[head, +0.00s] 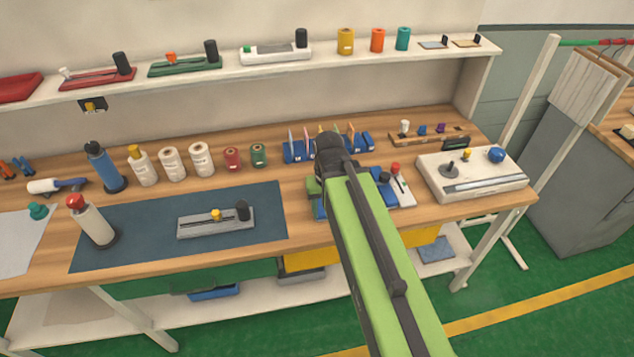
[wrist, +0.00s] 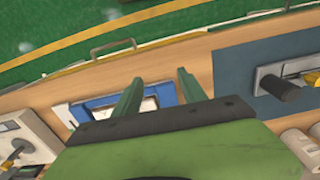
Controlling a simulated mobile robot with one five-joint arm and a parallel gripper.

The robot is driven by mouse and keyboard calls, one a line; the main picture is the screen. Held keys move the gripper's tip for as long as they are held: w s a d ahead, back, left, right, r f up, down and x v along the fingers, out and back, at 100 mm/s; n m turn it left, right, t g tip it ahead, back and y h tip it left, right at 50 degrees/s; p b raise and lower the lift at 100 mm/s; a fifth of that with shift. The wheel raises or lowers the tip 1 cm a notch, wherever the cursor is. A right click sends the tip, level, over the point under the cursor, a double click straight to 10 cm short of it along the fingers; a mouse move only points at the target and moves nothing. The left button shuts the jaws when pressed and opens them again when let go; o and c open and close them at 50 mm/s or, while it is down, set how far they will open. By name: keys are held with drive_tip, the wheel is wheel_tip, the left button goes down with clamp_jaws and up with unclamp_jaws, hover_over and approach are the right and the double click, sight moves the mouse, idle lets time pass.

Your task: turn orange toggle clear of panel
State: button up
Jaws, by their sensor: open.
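A small orange toggle (head: 171,58) stands on a green panel (head: 186,68) on the upper shelf. A yellow-orange toggle (head: 216,214) stands on a grey panel (head: 200,227) on the blue mat; this toggle also shows at the right edge of the wrist view (wrist: 312,77), beside a black knob. I cannot tell which toggle is meant. My gripper (wrist: 158,78) is open, its two green fingers apart over a blue-framed item (wrist: 100,105) with a pale middle, left of the grey panel in the wrist view. Contact cannot be told. In the head view my arm hides the gripper.
A white control box (head: 470,180) with a blue ball stands at the bench's right. A red-topped bottle (head: 95,222) stands on the mat's left end. Rolls and bottles line the back. The blue mat (head: 130,225) has free room around the grey panel.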

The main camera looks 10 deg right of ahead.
drive_tip(key=w+r+m+p, duration=1.1)
drive_tip(key=w+r+p, duration=0.2)
drive_tip(key=w+r, duration=0.1)
drive_tip(key=f+b, duration=1.8)
drive_tip(key=shift+d, duration=0.2)
drive_tip(key=shift+r, duration=0.15)
clamp_jaws()
